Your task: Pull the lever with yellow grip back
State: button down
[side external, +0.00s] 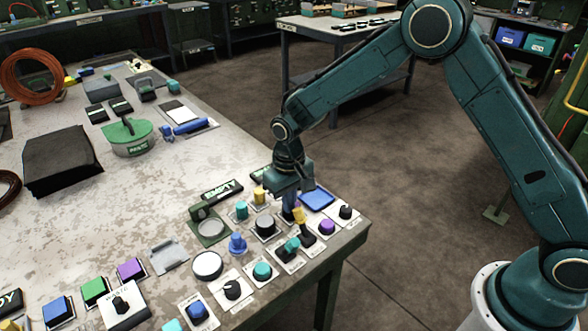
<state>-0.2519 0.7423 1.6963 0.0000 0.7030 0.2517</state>
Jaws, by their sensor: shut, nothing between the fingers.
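The lever with the yellow grip (299,215) stands on a small dark base near the table's right corner. My gripper (288,213) points down just left of the yellow grip, close beside it. Its fingers are together with nothing between them. I cannot tell from this view whether the fingers touch the lever. The gripper body hides part of the panel behind it.
A lever with a teal grip (291,244) stands just in front. A purple button (326,227), a black knob (345,212), a blue pad (317,198) and a yellow knob (258,194) crowd around. The table (150,210) is clearer toward its middle.

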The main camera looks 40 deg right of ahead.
aim_at(301, 210)
jog(key=shift+s, duration=2.6)
dwell(0.9)
jog(key=shift+w, duration=0.35)
dwell(0.3)
jog(key=shift+w, duration=0.25)
jog(key=shift+r, duration=0.2)
dwell(0.3)
jog(key=shift+r, duration=3.75)
